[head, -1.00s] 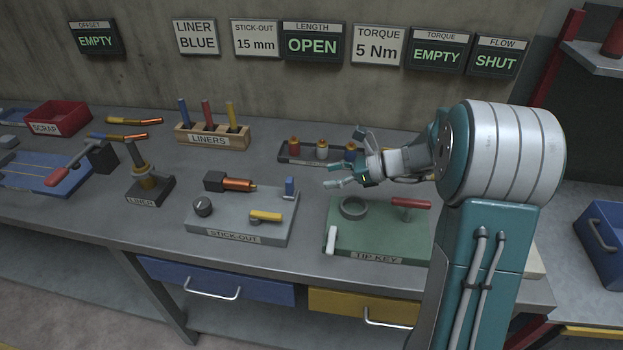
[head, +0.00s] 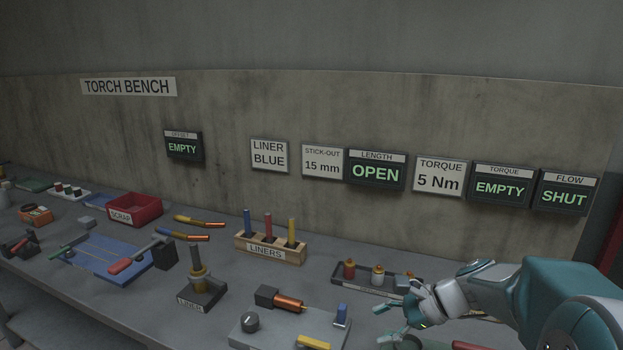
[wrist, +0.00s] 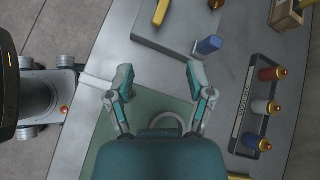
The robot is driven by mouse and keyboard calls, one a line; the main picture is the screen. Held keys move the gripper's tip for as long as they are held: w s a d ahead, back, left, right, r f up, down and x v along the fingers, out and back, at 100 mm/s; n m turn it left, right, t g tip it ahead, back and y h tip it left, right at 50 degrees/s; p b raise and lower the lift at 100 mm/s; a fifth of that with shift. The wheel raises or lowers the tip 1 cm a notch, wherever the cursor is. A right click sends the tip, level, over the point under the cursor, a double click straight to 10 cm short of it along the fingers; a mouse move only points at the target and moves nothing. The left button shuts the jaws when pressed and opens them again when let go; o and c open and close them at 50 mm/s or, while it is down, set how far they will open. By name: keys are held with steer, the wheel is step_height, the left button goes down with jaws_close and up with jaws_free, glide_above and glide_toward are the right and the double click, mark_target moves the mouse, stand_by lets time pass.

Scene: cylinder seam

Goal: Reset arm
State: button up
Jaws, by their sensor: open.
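My gripper (wrist: 158,85) is open and empty in the wrist view, its two fingers spread above the bench between the grey stick-out block and the green tip-key plate (wrist: 150,105). In the head view my gripper (head: 388,318) is at the lower right, in front of the tray of small coloured bottles (head: 362,283). My arm reaches in from the right edge. Nothing is between the fingers.
The stick-out block (head: 285,328) with a copper-tipped torch piece stands left of my gripper. The liners rack (head: 270,248), liner post (head: 200,290) and red scrap bin (head: 135,211) stand further left. Signs line the wall behind. The space above the bench is clear.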

steer(key=s+r+n+t+h, duration=0.1)
steer(key=s+r+n+h, duration=0.1)
steer(key=s+n+h, duration=0.3)
steer(key=s+r+n+t+h, duration=0.2)
steer(key=s+n+h, duration=0.2)
steer(key=s+n, duration=0.7)
steer(key=shift+s+d+r+n+h, duration=0.25)
steer(key=shift+s+d+n+h, duration=0.15)
steer(key=shift+s, duration=1.45)
steer(key=shift+a, duration=0.1)
stand_by(0.6)
